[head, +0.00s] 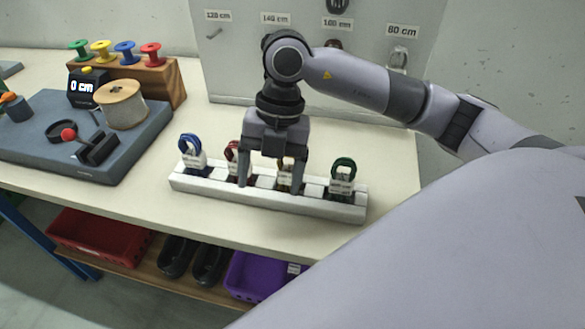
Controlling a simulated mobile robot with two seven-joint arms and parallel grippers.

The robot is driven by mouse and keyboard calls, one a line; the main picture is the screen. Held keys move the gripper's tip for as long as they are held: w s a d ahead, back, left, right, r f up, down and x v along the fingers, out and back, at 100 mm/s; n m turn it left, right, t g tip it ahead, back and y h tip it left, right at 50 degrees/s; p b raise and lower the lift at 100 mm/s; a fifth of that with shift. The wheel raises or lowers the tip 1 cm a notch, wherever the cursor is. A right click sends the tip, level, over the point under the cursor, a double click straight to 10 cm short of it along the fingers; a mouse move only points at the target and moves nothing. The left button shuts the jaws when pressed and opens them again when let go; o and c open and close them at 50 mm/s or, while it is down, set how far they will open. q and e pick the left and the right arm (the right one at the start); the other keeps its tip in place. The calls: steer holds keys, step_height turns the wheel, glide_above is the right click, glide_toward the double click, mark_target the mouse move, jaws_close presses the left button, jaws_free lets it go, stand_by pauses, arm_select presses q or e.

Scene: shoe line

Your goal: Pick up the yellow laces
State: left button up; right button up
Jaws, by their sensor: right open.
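A white slotted rack (215,184) stands on the table and holds lace bundles with white labels. From left to right they are blue laces (190,143), red laces (231,150), an orange-brown bundle (284,164) and green laces (343,167). No clearly yellow bundle shows; the orange-brown one is partly hidden by my gripper, so its true colour is hard to tell. My right gripper (270,188) points down over the rack, open. One finger is beside the red bundle, the other beside the orange-brown bundle, which appears between the fingers. My left gripper is out of view.
At left, a grey board (60,150) bears a cream spool (122,104), a "0 cm" display (83,88) and a red-knobbed lever. Behind, a wooden block (160,82) carries coloured spools. A panel (235,60) with labelled hooks stands behind. Red (100,240) and purple bins sit below the table.

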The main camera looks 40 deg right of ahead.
mark_target(289, 168)
steer(key=d+h, duration=0.1)
steer(key=d, duration=0.1)
steer(key=w+d+r+m+h, duration=0.1)
steer(key=d, duration=0.1)
steer(key=w+d+r+m+t+h, duration=0.1)
steer(key=d, duration=0.1)
steer(key=shift+w+d, duration=0.1)
steer(key=shift+d, duration=0.1)
steer(key=shift+d+f, duration=0.1)
steer(key=shift+f, duration=0.25)
steer(key=f, duration=0.4)
steer(key=f+p, duration=0.1)
steer(key=f, duration=0.1)
steer(key=shift+w+a, duration=0.3)
steer(key=shift+a, duration=0.1)
steer(key=c, duration=1)
